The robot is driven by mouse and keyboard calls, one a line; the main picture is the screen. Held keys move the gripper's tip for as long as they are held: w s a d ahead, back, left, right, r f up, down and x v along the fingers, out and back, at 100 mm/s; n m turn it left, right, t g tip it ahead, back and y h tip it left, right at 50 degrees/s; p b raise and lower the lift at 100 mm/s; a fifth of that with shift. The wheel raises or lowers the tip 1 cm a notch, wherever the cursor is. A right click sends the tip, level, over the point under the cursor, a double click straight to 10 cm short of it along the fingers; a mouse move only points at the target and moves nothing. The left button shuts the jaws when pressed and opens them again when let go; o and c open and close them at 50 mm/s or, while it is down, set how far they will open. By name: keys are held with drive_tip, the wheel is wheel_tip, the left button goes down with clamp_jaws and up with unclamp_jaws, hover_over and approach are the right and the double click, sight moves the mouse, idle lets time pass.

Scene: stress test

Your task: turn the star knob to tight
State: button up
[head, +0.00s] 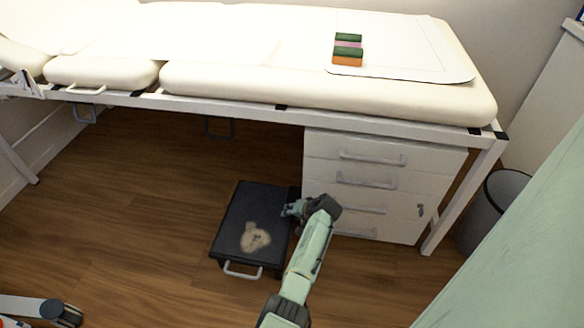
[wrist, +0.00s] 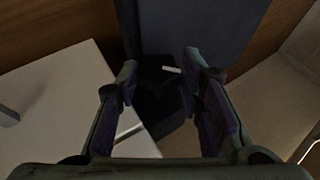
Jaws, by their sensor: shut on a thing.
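In the wrist view a dark knob-like shape (wrist: 160,97), which I take to be the star knob, lies between my two fingers with a short white mark (wrist: 172,69) near its far end. Its lobes are hard to make out in the shadow. My gripper (wrist: 160,76) is shut on it, one finger on each side. In the head view my gripper (head: 291,209) is low at the right edge of the black step stool (head: 236,205), beside the drawer cabinet. The knob is hidden there by my gripper and arm.
The white drawer cabinet (head: 320,148) stands close to the right of my gripper, with drawer handles sticking out. The padded couch (head: 230,85) and its frame are above. A grey bin (head: 480,215) and green curtain (head: 530,240) are at right.

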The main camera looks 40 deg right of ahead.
drive_tip(key=shift+s+d+f+m+t+y+b, duration=0.1)
drive_tip(key=shift+f+m+t+y+b, duration=0.1)
drive_tip(key=shift+t+y+b, duration=0.45)
drive_tip(key=shift+s+d+f+m+t+y+b, duration=0.1)
drive_tip(key=shift+m+t+y+b, duration=0.15)
drive_tip(key=shift+t+b, duration=0.8)
drive_tip(key=shift+r+b, duration=0.1)
drive_tip(key=shift+b, duration=0.25)
drive_tip(key=o, duration=1.2)
drive_tip(key=shift+c, duration=0.2)
wheel_tip(320, 180, up, 10)
